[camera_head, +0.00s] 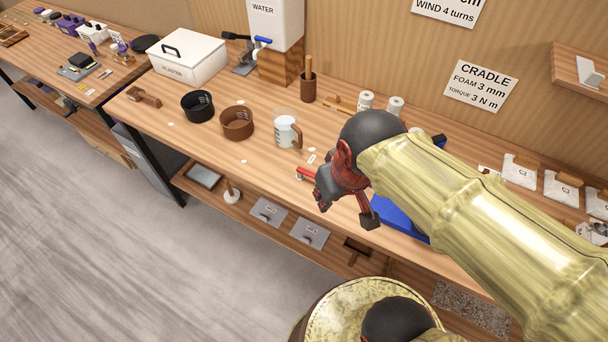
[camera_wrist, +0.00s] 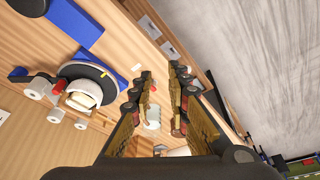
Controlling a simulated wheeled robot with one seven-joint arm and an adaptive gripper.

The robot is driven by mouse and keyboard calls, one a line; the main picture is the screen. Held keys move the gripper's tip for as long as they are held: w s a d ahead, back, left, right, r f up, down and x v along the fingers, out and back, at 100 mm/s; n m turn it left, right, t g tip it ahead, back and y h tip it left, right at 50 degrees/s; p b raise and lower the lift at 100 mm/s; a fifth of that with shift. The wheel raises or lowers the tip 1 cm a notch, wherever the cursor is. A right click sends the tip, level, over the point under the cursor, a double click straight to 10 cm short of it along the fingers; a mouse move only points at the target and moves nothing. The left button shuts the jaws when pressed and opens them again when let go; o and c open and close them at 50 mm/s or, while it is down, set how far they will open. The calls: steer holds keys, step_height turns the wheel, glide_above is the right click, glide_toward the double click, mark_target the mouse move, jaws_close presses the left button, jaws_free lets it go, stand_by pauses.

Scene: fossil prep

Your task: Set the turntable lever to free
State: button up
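In the wrist view the turntable shows as a round dark disc (camera_wrist: 101,74) with a pale piece on it, left of my fingers. A small red part (camera_wrist: 59,86) shows at its edge; I cannot tell if this is the lever. In the head view my arm hides most of the turntable. A short red bar (camera_head: 307,174) shows just left of my gripper (camera_head: 330,190), over the bench front; I cannot tell what it belongs to. In the wrist view my gripper (camera_wrist: 161,72) is open, with nothing seen between the fingertips. No lever marking is readable.
A blue block (camera_head: 398,216) lies under my arm. A white mug (camera_head: 287,132), a brown bowl (camera_head: 236,122) and a black bowl (camera_head: 197,106) stand on the bench to the left. White jars (camera_head: 366,101) stand behind my wrist. A lower shelf (camera_head: 268,232) runs below the bench.

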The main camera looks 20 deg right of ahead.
steer(key=w+f+n, duration=0.1)
steer(key=w+a+f+n+g+p, duration=0.1)
steer(key=w+f+n, duration=0.1)
steer(key=w+a+f+n+g+h+p, duration=0.1)
steer(key=f+n, duration=0.1)
steer(key=shift+w+a, duration=0.15)
steer(key=shift+a, duration=0.05)
jaws_close()
steer(key=w+a+f+n, duration=0.1)
steer(key=w+f+n, duration=0.2)
steer(key=n, duration=0.7)
steer(key=w+a+f+n+h+p, duration=0.1)
steer(key=w+f+n, duration=0.2)
steer(key=w+n, duration=0.4)
steer(key=shift+f+n+t, duration=0.3)
steer(key=shift+n, duration=1.4)
steer(key=shift+w+a+f, duration=0.1)
steer(key=b+x, duration=0.2)
steer(key=x, duration=0.7)
steer(key=shift+f, duration=0.25)
steer(key=w+d, duration=0.2)
steer(key=shift+d+f, duration=0.15)
steer(key=shift+d, duration=0.15)
steer(key=shift+w+d, duration=0.35)
steer(key=shift+w, duration=0.05)
